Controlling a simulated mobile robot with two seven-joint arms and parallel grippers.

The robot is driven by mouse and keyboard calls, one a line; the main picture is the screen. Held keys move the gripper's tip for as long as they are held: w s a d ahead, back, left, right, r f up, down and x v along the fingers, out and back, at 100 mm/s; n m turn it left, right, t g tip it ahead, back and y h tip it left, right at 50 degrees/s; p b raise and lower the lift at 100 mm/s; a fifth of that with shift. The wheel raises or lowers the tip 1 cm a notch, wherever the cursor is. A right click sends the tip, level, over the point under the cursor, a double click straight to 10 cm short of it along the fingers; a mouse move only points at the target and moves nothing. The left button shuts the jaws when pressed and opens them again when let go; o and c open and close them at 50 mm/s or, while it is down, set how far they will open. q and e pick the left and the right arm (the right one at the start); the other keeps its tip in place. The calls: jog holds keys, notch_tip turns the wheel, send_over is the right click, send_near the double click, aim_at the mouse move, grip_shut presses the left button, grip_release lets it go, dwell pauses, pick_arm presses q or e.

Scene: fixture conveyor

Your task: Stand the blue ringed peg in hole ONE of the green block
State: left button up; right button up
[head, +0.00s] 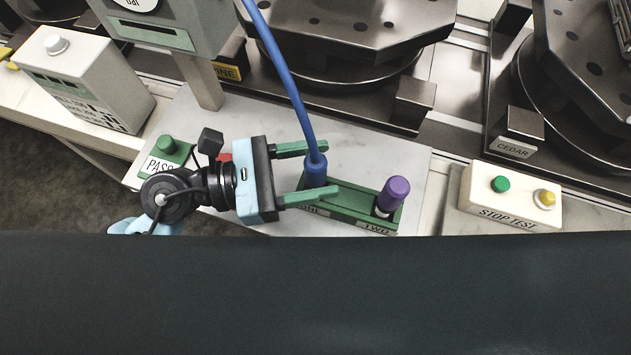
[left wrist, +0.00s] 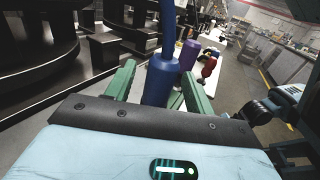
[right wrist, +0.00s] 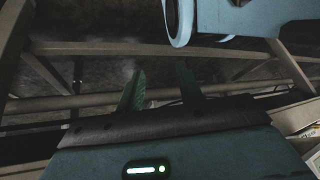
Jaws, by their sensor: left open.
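The green block (head: 350,203) lies on the pale table plate, with labels ONE and TWO on its front side. The blue peg (head: 316,172) stands at the ONE end, its long thin blue upper part rising to the top edge of the head view. Its foot is partly hidden, so its depth in the hole is unclear. My left gripper (head: 328,172) is open, with its green fingers on either side of the peg's lower part. The left wrist view shows the blue peg (left wrist: 158,82) between the fingers. My right gripper (right wrist: 160,85) is open and empty.
A purple peg (head: 393,194) stands at hole TWO, close to the left fingertips. A STOP TEST button box (head: 510,200) is on the right. A green PASS button (head: 166,146) is at the left. Dark metal conveyor fixtures (head: 350,25) lie behind.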

jog(key=shift+w, duration=0.1)
pick_arm(q)
jog(key=shift+s+a+f+b, duration=0.1)
jog(key=shift+s+a+b, duration=0.1)
jog(key=shift+a, duration=0.45)
jog(key=shift+s+a+f+b, duration=0.1)
jog(key=shift+a+b, duration=0.05)
jog(key=shift+a, duration=0.45)
jog(key=shift+s+a+r+b, duration=0.1)
jog(key=shift+s+a+b, duration=0.05)
jog(key=shift+a, duration=0.7)
jog(key=shift+s+a+r+b, duration=0.1)
jog(key=shift+a+b, duration=0.1)
jog(key=shift+a, duration=0.7)
jog(key=shift+s+a+b, duration=0.15)
jog(key=shift+a, duration=0.7)
pick_arm(e)
jog(key=shift+w+d+f, duration=0.1)
jog(key=shift+w+f, duration=0.1)
jog(key=shift+w, duration=0.25)
jog(key=shift+w+d+f, duration=0.1)
jog(key=shift+w+f, duration=0.05)
jog(key=shift+w, duration=0.3)
jog(key=shift+a, duration=0.1)
